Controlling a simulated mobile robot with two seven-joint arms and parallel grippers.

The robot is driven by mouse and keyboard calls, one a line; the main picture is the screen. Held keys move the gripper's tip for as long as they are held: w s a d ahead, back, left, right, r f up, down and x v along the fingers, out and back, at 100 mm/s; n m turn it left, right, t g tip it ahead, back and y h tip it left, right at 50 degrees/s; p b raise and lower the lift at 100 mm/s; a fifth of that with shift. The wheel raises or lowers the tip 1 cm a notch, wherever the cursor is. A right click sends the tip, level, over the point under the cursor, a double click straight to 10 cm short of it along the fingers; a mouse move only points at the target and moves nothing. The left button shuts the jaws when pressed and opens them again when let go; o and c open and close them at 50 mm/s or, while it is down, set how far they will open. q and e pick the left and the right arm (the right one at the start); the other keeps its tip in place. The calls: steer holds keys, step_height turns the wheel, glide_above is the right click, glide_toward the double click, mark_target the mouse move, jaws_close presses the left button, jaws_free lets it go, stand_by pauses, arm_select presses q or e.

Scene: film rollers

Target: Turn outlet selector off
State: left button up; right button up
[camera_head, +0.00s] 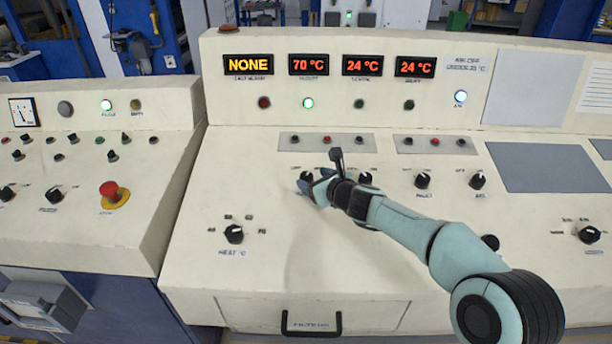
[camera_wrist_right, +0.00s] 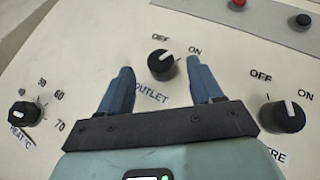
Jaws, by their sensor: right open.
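The outlet selector (camera_wrist_right: 162,64) is a round black knob with a white mark, labelled OUTLET, with OFF above it and ON to its upper right. Its white mark slants to the upper right, toward ON. In the right wrist view my right gripper (camera_wrist_right: 160,68) is open, with one blue finger on each side of the knob; I cannot tell whether they touch it. In the head view the right gripper (camera_head: 306,186) is at the panel's middle and largely hides the selector. My left gripper is not in view.
Another OFF/ON knob (camera_wrist_right: 283,115) is close on the right in the wrist view, and a heat knob (camera_wrist_right: 24,115) is on the left. A display reads NONE (camera_head: 249,65). A red emergency button (camera_head: 113,194) is on the left console. The panel below the gripper is largely clear.

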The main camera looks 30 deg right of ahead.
mark_target(307, 176)
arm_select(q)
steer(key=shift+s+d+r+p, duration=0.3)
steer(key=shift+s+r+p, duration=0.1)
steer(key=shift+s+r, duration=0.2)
arm_select(e)
steer(key=shift+x, duration=2.55)
